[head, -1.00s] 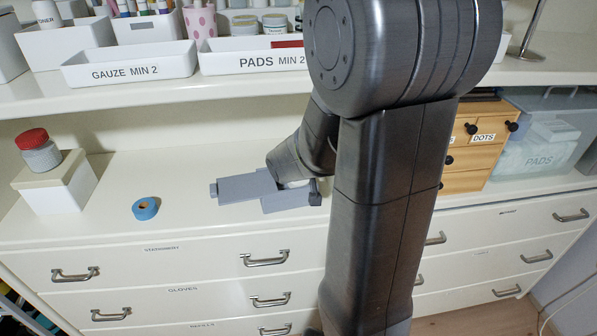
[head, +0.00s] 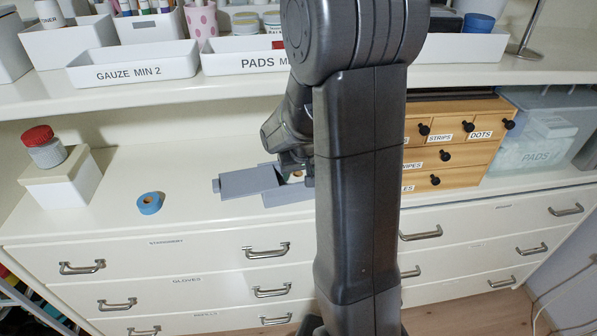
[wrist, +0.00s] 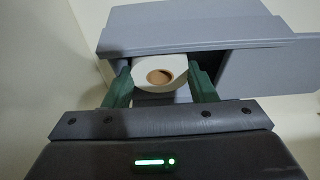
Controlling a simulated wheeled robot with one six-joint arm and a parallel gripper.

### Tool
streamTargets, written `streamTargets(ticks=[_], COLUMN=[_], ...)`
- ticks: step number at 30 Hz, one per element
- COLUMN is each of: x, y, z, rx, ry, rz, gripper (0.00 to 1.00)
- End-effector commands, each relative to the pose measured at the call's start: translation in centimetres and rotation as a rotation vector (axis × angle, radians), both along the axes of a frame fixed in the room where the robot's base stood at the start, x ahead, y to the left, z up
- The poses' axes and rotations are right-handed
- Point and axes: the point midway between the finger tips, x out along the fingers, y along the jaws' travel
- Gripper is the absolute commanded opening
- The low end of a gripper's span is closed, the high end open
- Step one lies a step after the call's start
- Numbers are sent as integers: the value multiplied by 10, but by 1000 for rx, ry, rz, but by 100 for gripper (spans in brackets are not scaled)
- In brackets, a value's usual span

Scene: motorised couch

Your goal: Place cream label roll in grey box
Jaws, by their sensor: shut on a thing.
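The cream label roll (wrist: 160,73) is between the green fingers of my gripper (wrist: 160,84) in the wrist view, its brown core facing the camera. My gripper is shut on it. The grey box (wrist: 190,30) is right behind the roll, with a dark opening beside it and a flat grey panel (wrist: 270,68) out to the right. In the head view the grey box (head: 283,197) stands on the counter, its panel (head: 248,183) out to the left. The roll shows partly at the box's opening (head: 297,176). I cannot tell whether it touches the box's floor.
A blue tape roll (head: 149,203) lies on the counter to the left. A cream box (head: 62,180) with a red-lidded jar (head: 43,146) stands farther left. Wooden drawers (head: 458,145) and a clear pads bin (head: 540,135) stand right. A shelf with white bins (head: 134,66) overhangs the counter.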

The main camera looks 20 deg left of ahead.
Motion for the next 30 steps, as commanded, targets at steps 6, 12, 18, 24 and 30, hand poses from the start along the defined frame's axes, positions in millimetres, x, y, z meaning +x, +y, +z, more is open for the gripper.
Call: streamTargets(ticks=[6, 12, 18, 24, 30], x=[0, 0, 0, 0, -5], y=[0, 0, 0, 0, -4], z=[-8, -7, -7, 0, 24], rx=[0, 0, 0, 0, 4], ry=[0, 0, 0, 0, -5], rz=[0, 0, 0, 0, 0], gripper=[29, 69, 73, 73, 73])
